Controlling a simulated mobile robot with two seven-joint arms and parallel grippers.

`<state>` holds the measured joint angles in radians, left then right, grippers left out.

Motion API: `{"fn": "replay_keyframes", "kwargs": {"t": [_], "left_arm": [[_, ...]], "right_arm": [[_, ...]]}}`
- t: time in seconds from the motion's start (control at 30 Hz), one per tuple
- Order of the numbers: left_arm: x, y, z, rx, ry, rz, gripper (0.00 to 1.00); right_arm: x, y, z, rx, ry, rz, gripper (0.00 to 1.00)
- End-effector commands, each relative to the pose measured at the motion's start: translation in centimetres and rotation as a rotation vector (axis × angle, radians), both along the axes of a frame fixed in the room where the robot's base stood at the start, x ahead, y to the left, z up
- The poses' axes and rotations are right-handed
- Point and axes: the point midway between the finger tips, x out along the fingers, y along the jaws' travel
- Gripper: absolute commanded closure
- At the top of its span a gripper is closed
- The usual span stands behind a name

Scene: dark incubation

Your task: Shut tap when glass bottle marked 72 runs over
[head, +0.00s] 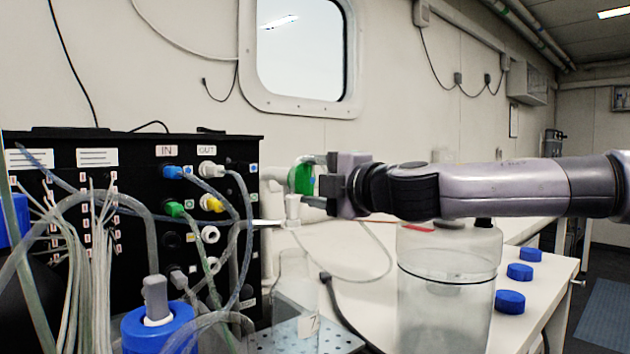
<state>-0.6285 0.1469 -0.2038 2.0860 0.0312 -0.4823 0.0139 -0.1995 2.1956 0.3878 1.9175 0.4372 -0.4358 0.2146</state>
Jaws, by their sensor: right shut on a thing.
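The tap (292,210) is at the centre, with a pale spout and a green handle (301,179). My right gripper (318,184) comes in from the right and is shut on the green handle, partly hiding it. Below the spout stands a clear glass bottle (293,275) on a perforated metal tray. I cannot make out the water level or any overflow. My left gripper is not in view.
A black box (120,140) with coloured connectors and many tubes fills the left. A blue-capped vessel (158,328) stands in front of it. A large clear jar (450,290) stands under my right arm. Several blue caps (520,271) lie on the white bench at right.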

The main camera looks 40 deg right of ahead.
Motion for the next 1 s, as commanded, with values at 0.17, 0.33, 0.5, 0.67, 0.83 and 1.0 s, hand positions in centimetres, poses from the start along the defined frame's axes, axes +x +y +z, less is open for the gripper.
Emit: {"fn": "replay_keyframes", "kwargs": {"t": [0.17, 0.33, 0.5, 0.67, 0.83, 1.0], "left_arm": [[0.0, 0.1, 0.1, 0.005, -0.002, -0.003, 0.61], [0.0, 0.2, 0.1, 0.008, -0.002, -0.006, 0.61], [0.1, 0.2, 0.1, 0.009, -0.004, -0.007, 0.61], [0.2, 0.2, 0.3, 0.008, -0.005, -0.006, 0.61], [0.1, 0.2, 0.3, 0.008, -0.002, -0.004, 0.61], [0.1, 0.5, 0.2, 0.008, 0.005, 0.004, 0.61]], "right_arm": [[0.0, -0.3, 0.2, 0.007, -0.003, -0.007, 0.24], [0.0, -0.2, 0.1, 0.005, -0.002, -0.004, 0.15], [0.0, -0.1, 0.1, 0.003, -0.001, -0.002, 0.15], [-0.8, -0.1, 0.2, 0.004, -0.003, -0.002, 0.15], [-2.5, -0.2, 0.3, 0.005, -0.004, 0.000, 0.15], [-4.3, -0.4, 0.3, 0.005, -0.005, -0.002, 0.15]]}}
